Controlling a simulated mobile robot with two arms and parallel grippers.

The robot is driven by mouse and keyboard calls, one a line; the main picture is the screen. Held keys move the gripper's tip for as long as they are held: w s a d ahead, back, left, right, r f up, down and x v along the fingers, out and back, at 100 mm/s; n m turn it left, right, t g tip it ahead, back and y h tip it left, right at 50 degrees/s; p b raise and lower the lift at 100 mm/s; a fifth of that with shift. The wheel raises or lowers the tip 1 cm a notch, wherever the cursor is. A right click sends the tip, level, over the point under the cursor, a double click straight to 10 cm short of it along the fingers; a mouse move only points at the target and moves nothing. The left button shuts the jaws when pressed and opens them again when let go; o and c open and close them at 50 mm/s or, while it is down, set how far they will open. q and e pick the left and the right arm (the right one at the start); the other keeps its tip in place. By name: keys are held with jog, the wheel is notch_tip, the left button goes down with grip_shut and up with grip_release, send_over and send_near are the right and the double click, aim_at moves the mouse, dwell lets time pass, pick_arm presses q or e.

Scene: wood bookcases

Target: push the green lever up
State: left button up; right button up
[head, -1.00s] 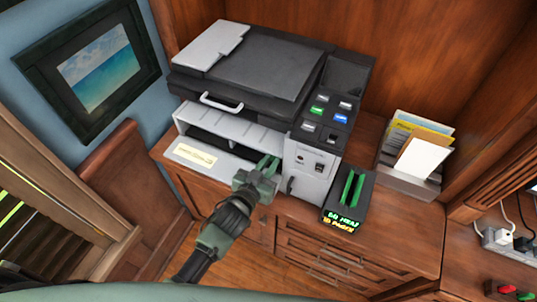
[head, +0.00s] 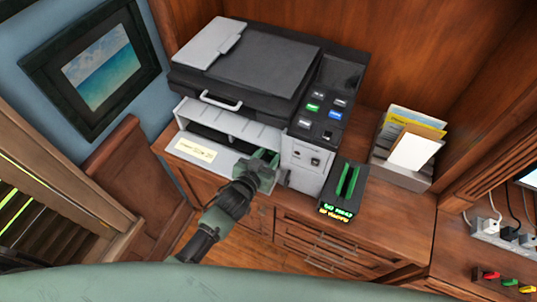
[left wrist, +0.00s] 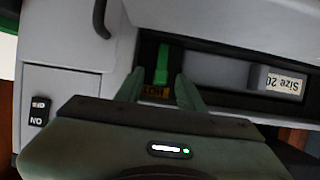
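The green lever (left wrist: 162,65) shows in the left wrist view, upright inside a dark slot of the printer, above a small orange-lettered label. My left gripper (left wrist: 160,90) is open, with its fingertips spread to either side below the lever; I cannot tell whether they touch it. In the head view my left gripper (head: 263,158) reaches into the right end of the printer's front opening and hides the lever. The printer (head: 260,65) is grey and black and stands on a wooden cabinet. My right gripper is not in view.
The printer's handle (left wrist: 102,20) and a power switch (left wrist: 39,110) are close by in the left wrist view. A black box (head: 345,190) with green strips and a file holder (head: 402,170) stand to the right. The paper tray (head: 210,160) sticks out on the left.

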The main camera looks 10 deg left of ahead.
pick_arm(q)
jog(key=shift+s, duration=0.1)
jog(key=shift+s+a, duration=0.2)
jog(key=shift+s, duration=0.15)
jog(key=b+v, duration=0.1)
jog(key=v, duration=0.6)
jog(key=shift+w+r, duration=0.1)
jog(key=shift+r, duration=0.05)
jog(key=shift+b, duration=0.3)
